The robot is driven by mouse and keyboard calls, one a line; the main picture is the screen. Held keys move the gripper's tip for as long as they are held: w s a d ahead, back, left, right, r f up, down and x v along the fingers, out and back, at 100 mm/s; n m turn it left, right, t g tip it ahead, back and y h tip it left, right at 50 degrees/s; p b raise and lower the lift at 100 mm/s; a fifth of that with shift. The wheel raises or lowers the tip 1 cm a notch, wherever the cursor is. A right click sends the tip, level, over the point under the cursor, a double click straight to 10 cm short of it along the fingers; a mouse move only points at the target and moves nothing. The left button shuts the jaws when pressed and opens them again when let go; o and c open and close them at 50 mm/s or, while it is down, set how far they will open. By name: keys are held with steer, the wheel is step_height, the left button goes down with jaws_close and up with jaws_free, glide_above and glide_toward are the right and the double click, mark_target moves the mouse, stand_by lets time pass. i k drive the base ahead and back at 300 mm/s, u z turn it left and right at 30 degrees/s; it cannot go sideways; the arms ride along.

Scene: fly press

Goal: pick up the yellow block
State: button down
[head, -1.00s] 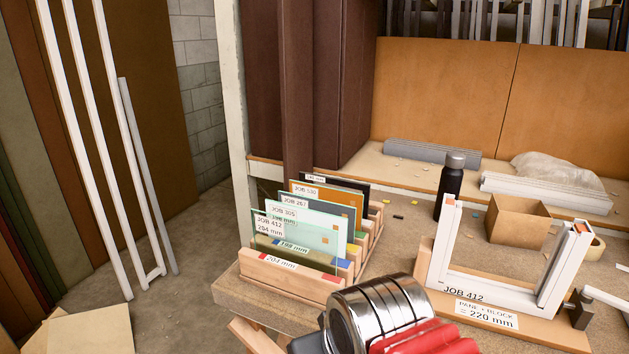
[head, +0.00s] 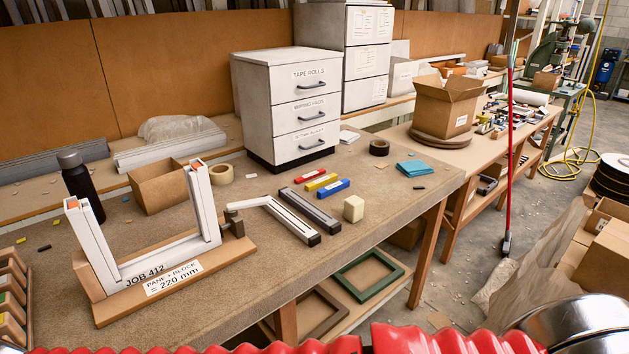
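The yellow block (head: 320,182) is a small flat bar lying on the workbench (head: 270,245), in front of the white drawer cabinet. It lies between a red block (head: 310,175), farther back on its left, and a blue block (head: 333,188), nearer on its right. The three lie roughly parallel, with narrow gaps between them. Its top is uncovered. My gripper is not in view. Red ribbed and chrome parts of what looks like my own arm cross the bottom edge of the head view.
Dark-and-white profile strips (head: 292,214) and a cream cube (head: 353,208) lie in front of the blocks. The drawer cabinet (head: 287,108) stands behind. A white frame (head: 150,262) labelled JOB 412 stands upright at left. Bench surface right of the cube is clear.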

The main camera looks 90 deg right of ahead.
mark_target(324, 181)
steer(key=k, duration=1.85)
steer(key=z, duration=2.1)
steer(key=i, duration=0.7)
